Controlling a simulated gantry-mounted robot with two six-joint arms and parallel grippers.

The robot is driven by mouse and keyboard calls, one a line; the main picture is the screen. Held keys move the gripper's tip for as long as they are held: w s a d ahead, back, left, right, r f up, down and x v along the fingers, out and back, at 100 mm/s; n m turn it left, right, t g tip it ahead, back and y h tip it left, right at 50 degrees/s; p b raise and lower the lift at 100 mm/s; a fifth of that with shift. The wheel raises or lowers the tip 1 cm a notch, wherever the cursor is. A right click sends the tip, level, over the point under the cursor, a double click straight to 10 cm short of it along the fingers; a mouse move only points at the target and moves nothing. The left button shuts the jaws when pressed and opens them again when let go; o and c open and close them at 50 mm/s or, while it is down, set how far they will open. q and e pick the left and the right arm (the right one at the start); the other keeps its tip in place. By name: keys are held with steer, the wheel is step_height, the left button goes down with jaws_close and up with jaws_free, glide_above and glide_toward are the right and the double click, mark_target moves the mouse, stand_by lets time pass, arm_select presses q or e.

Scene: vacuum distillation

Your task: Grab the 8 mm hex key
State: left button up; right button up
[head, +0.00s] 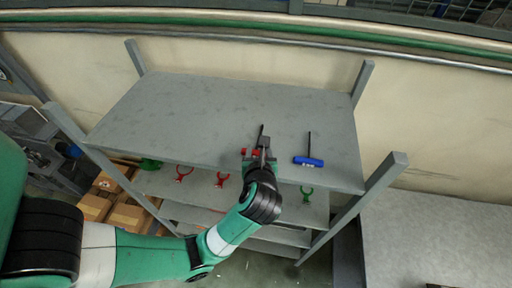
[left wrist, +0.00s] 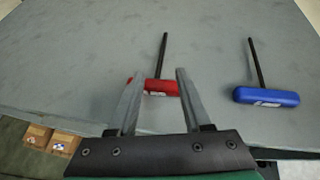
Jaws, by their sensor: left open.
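A T-handled hex key with a red handle (left wrist: 160,87) and a dark shaft lies on the grey shelf top, shaft pointing away. A second one with a blue handle (left wrist: 266,97) lies to its right; it also shows in the head view (head: 308,161). I cannot read a size on either. My left gripper (left wrist: 159,76) is open, its two fingers over the red handle in the left wrist view, with nothing visibly gripped. In the head view my left gripper (head: 263,148) partly hides the red handle (head: 246,153). My right gripper is not in view.
The shelf top (head: 200,110) is otherwise bare. Shelf posts (head: 362,82) rise at its corners. Red clamp-like pieces (head: 222,179) and a green one (head: 307,193) sit on the shelf below. Cardboard boxes (head: 127,216) stand at lower left, a grey surface (head: 440,230) at right.

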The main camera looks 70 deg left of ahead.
arm_select(q)
steer(key=p+x, duration=0.1)
steer(key=x, duration=0.5)
steer(key=shift+a+f, duration=0.1)
steer(key=shift+a, duration=0.1)
steer(key=shift+c, duration=0.2)
jaws_close()
stand_by(1.1)
